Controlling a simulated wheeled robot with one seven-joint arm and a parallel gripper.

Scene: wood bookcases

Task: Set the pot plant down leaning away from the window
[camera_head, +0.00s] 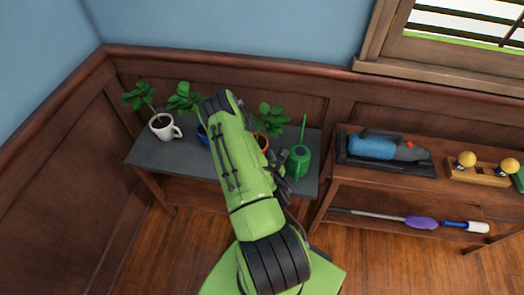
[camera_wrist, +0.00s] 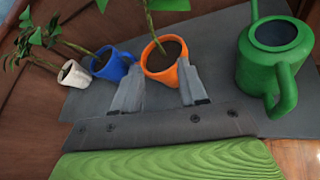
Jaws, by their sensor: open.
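Three potted plants stand on a grey-topped table (camera_head: 148,158). One is in a white mug (camera_head: 164,130) and its stem tilts left, away from the window (camera_head: 470,35). One is in a blue pot (camera_head: 202,135), mostly behind my arm. One is in an orange pot (camera_head: 263,142), partly hidden by my arm; the orange pot also shows in the wrist view (camera_wrist: 166,72), its stem rising up and slightly left. My gripper (camera_wrist: 159,79) is open, its fingers pointing at the orange pot's near side. I cannot tell whether the fingertips touch it.
A green watering can (camera_head: 299,161) stands right of the orange pot, close to my gripper. A wooden shelf unit (camera_head: 350,178) to the right holds a blue handheld vacuum (camera_head: 376,146), a wooden piece with yellow knobs (camera_head: 480,173) and a purple duster (camera_head: 420,222). A panelled wall backs the table.

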